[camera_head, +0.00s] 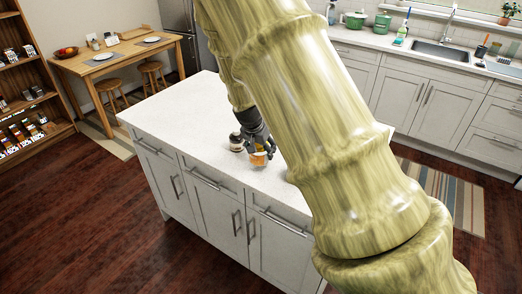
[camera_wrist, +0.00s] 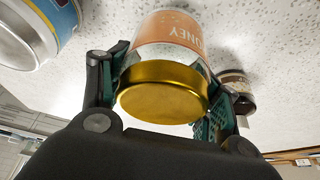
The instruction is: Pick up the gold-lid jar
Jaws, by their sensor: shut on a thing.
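The gold-lid jar (camera_wrist: 164,88) has an orange label with part of the word "HONEY" and a shiny gold lid toward the wrist camera. My gripper (camera_wrist: 165,95) is around it, with a finger on each side against the jar. In the head view, the jar (camera_head: 259,159) shows as a small orange shape below my gripper (camera_head: 258,145), at the white island top. I cannot tell whether the jar touches the counter.
A small dark-topped jar (camera_head: 236,142) stands beside my gripper on the island counter (camera_head: 190,115). The wrist view also shows a blue-labelled can (camera_wrist: 45,28) and a brown-labelled container (camera_wrist: 237,92) close by. The counter's left part is clear.

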